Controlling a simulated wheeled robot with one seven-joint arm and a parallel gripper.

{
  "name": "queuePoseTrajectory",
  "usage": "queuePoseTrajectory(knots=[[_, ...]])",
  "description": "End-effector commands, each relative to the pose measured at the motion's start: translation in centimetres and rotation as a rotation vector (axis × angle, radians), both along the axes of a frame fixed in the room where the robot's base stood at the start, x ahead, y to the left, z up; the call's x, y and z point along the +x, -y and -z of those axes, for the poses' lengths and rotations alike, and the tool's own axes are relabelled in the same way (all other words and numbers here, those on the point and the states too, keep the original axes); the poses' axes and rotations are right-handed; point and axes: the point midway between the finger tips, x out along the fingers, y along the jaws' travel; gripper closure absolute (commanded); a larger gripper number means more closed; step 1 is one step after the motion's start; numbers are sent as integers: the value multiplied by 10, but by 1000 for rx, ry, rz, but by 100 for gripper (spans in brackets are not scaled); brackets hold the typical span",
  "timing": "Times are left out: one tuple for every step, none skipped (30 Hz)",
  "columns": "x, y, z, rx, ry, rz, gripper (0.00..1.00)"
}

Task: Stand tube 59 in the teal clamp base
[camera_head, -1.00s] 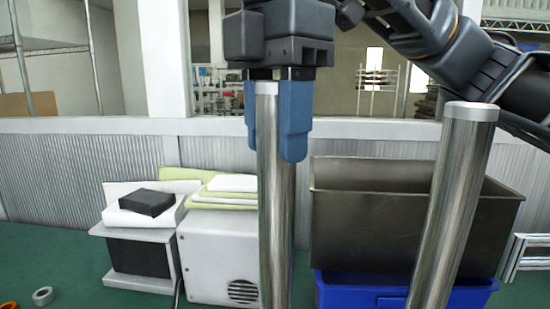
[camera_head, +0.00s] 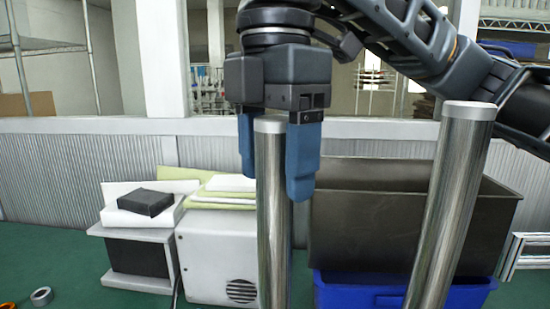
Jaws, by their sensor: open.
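A shiny metal tube (camera_head: 271,220) with a pale top rim stands near upright in the middle of the head view. My gripper (camera_head: 271,174) is above and around its upper end, with one blue finger on each side. The fingers are open, and a gap shows beside the left finger; contact at the right finger cannot be told. A second metal tube (camera_head: 450,200) stands at the right, leaning slightly in the picture. No number shows on either tube, so I cannot tell which is 59. Both lower ends are cut off by the frame, and the teal clamp base is not in view.
Behind are a white box machine (camera_head: 215,255) with folded cloths, a dark metal bin (camera_head: 350,230) over a blue crate (camera_head: 345,292), and a low corrugated wall (camera_head: 80,170). Grey and orange rings lie at the lower left. My arm passes above the right tube.

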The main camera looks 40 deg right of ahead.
Motion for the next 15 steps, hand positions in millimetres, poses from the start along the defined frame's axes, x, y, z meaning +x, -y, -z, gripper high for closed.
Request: queuePoseTrajectory(knots=[[0,0,0,0,0,0,33],[0,0,0,0,0,0,33],[0,0,0,0,0,0,33],[0,0,0,0,0,0,33],[0,0,-1,0,0,0,33],[0,0,-2,0,1,1,33],[0,0,-4,0,1,1,33],[0,0,-6,0,1,0,33],[0,0,-11,0,0,0,33],[0,0,-15,0,1,0,33],[0,0,-20,1,2,0,33],[0,0,-27,1,2,0,33],[0,0,-33,0,2,-1,33],[1,-1,-39,0,3,0,33],[1,-1,-48,1,3,0,33]])
